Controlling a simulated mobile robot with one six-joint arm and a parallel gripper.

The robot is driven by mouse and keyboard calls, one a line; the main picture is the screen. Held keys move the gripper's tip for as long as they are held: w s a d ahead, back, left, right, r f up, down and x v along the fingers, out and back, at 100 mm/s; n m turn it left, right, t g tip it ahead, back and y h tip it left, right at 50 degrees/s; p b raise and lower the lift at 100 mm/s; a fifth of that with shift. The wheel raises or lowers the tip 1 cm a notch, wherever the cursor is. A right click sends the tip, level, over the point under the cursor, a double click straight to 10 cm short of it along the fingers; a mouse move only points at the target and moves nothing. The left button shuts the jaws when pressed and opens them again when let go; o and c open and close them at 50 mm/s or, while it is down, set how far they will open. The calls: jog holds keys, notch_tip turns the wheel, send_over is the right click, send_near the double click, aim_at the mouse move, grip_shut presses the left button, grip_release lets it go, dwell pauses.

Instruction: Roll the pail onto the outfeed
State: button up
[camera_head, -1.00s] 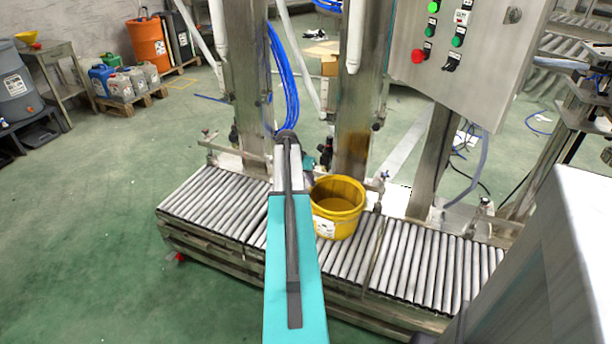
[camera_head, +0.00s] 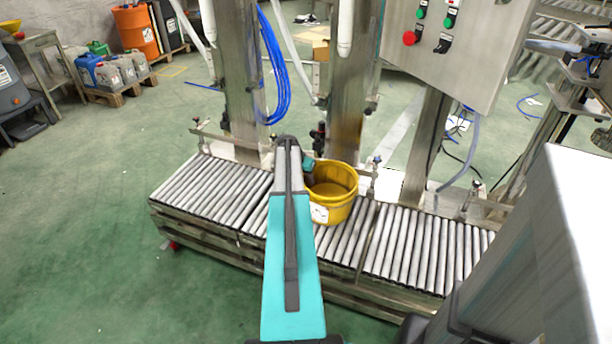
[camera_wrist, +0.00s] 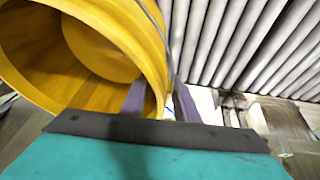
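The yellow pail (camera_head: 340,207) stands upright on the roller conveyor (camera_head: 405,250), in front of a steel post. It has a white label and its top is open. My gripper (camera_head: 309,172) is at the pail's left rim, partly hidden by my arm. In the wrist view the pail (camera_wrist: 105,45) fills the left side. My gripper's fingers (camera_wrist: 159,102) stand apart, one over the pail's inside and one outside, with the rim between them and a gap showing. Firm contact cannot be told. No marking shows which rollers are the outfeed.
Bare rollers lie left of the pail (camera_head: 200,190) and right of it. Steel posts (camera_head: 345,110) and a control box (camera_head: 455,45) rise behind the conveyor. A low side bracket (camera_head: 372,170) stands just right of the pail. Blue hoses (camera_head: 275,75) hang at the back.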

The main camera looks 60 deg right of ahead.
jog(key=shift+c, duration=0.3)
grip_shut()
dwell(1.1)
